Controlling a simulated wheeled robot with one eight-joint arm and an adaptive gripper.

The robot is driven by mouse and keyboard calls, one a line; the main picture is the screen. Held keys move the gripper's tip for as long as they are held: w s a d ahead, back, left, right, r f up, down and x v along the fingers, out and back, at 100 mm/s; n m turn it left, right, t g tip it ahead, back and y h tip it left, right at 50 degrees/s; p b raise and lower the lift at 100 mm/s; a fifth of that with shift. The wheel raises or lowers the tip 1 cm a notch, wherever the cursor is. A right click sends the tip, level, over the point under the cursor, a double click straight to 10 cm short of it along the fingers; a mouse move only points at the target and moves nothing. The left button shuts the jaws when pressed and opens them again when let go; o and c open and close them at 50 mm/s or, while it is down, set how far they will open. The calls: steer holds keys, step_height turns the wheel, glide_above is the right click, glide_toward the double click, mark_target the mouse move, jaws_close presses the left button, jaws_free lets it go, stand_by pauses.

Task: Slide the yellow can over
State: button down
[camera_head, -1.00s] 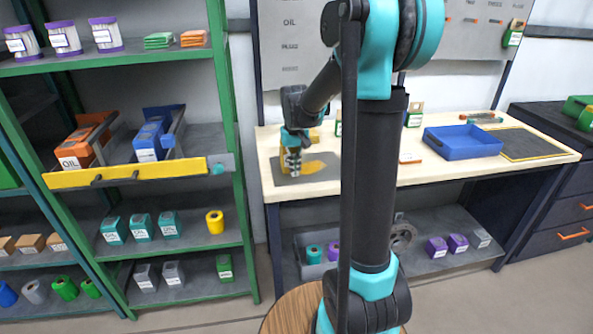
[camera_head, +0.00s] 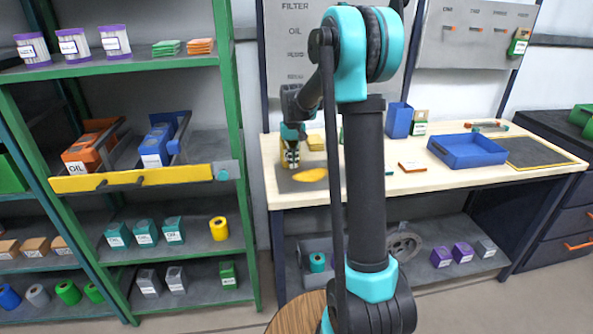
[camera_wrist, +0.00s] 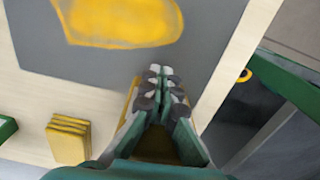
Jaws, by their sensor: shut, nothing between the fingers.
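My gripper (camera_head: 291,158) is shut and points down over the left part of the grey mat (camera_head: 285,184) on the workbench. It also shows in the wrist view (camera_wrist: 164,78), fingertips together. A yellow-orange object (camera_wrist: 131,98), likely the yellow can, shows as edges beside and behind my fingers in the wrist view. My gripper hides most of it, so I cannot tell whether they touch. A flat yellow patch (camera_head: 311,175) lies on the mat, right of my gripper; it also shows in the wrist view (camera_wrist: 125,20).
A yellow stack (camera_wrist: 68,140) lies beside the mat. A blue tray (camera_head: 466,150) is farther right on the bench. My upright arm blocks the bench's middle.

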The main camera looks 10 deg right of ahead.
steer(key=w, duration=0.9)
steer(key=shift+w+a, duration=0.2)
steer(key=shift+a, duration=0.05)
steer(key=shift+s, duration=0.15)
